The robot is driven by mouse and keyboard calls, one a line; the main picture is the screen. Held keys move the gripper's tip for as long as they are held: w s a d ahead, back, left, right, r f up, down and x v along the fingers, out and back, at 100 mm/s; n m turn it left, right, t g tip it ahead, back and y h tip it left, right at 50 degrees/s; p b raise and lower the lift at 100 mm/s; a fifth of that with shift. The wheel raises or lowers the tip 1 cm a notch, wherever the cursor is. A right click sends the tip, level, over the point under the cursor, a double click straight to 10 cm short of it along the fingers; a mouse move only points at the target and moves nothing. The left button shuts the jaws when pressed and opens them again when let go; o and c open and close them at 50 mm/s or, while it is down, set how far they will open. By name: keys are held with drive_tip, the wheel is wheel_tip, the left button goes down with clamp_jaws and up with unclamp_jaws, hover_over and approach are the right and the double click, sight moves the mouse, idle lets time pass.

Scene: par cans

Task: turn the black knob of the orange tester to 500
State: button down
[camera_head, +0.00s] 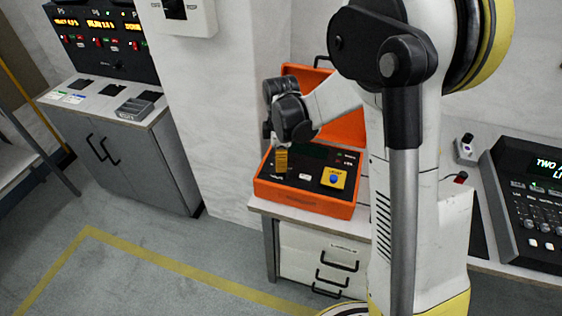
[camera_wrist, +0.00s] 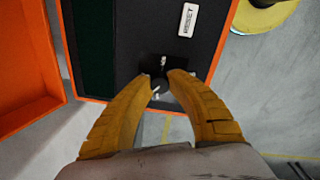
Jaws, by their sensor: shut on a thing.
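The orange tester (camera_head: 335,208) stands on a white-topped cabinet with its lid (camera_head: 345,125) raised. Its dark panel carries a yellow plate with a blue button (camera_head: 334,179). In the wrist view the black knob (camera_wrist: 160,86) sits on the dark panel near the orange rim (camera_wrist: 216,45). My gripper (camera_head: 281,160) points down at the panel's left part. Its yellow fingers (camera_wrist: 164,80) are closed around the knob from both sides. The fingers hide the knob in the head view. A small white mark shows by the knob, but I cannot read the setting.
A white RESET label (camera_wrist: 188,20) and a dark green screen (camera_wrist: 92,45) lie beside the knob. A console with dark keys (camera_head: 530,205) stands at right. A grey control cabinet (camera_head: 140,165) stands at left. The floor between has a yellow line.

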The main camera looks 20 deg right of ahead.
drive_tip(key=m, duration=1.4)
drive_tip(key=shift+m+g+p, duration=0.3)
drive_tip(key=m, duration=0.3)
drive_tip(key=shift+m, duration=0.3)
drive_tip(key=m, duration=0.3)
drive_tip(key=shift+m, duration=0.3)
drive_tip(key=m, duration=0.6)
drive_tip(key=shift+w+m+g, duration=0.1)
drive_tip(key=shift+m+g, duration=0.2)
